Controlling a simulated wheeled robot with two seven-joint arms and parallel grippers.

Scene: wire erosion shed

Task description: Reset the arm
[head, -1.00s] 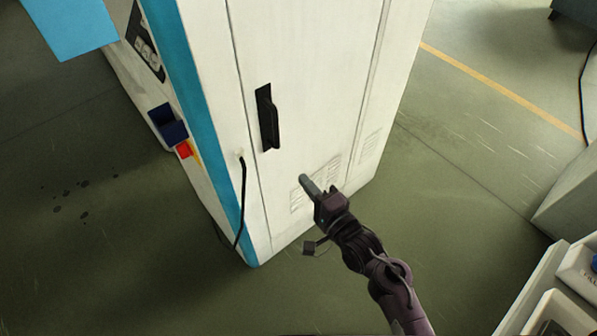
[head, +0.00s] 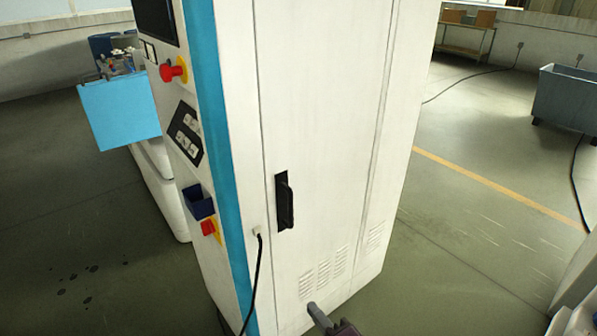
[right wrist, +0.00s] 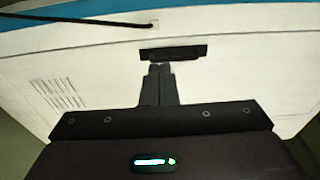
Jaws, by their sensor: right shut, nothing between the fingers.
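My right gripper (head: 318,314) shows at the bottom edge of the head view, in front of the lower part of a tall white cabinet (head: 325,130). Its fingers are shut together and hold nothing. In the right wrist view the shut fingers (right wrist: 160,72) point toward the cabinet door (right wrist: 90,65), and their tips appear just below the black door handle (right wrist: 172,53). I cannot tell the exact gap to the door from that view. In the head view the handle (head: 284,202) stands well above the gripper. Most of my right arm is out of the head view. My left gripper is not in view.
A blue box-like panel (head: 120,110) is at the left. Open floor (head: 470,230) lies to the right, with a grey bin (head: 575,98) farther back.

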